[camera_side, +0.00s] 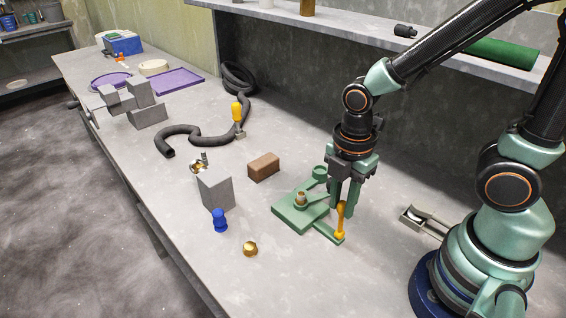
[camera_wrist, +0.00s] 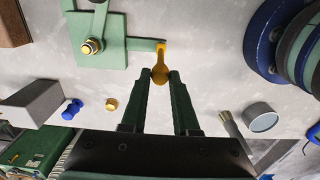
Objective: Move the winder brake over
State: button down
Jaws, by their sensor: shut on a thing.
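The winder is a flat green plate (camera_side: 296,217) on the bench, with a small brass fitting (camera_side: 300,198) standing on it. A yellow lever (camera_side: 341,219), which looks like the winder brake, stands on a green arm at the plate's right front. In the wrist view the same lever (camera_wrist: 161,57) has a round knob between the fingertips. My gripper (camera_side: 345,207) points down over the lever, its jaws shut on the knob; it also shows in the wrist view (camera_wrist: 160,76). The fingers partly hide the lever in the side view.
A brown block (camera_side: 263,167) lies behind the plate. A grey block (camera_side: 215,191), a blue piece (camera_side: 219,220) and a brass nut (camera_side: 250,249) stand to its left. A black hose (camera_side: 200,135) lies farther back. Bare bench lies in front of the plate.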

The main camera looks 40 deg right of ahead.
jog(key=shift+a+f, duration=0.15)
jog(key=shift+a, duration=0.9)
jog(key=shift+a, duration=0.1)
jog(key=shift+a+f, duration=0.3)
jog(key=shift+a, duration=0.25)
jog(key=shift+a+f, duration=0.25)
jog(key=shift+a, duration=0.25)
jog(key=shift+w+a+f, duration=0.1)
jog(key=shift+a+f, duration=0.75)
jog(key=shift+a, duration=0.15)
jog(key=shift+a+f, duration=0.65)
jog(key=shift+f, duration=0.2)
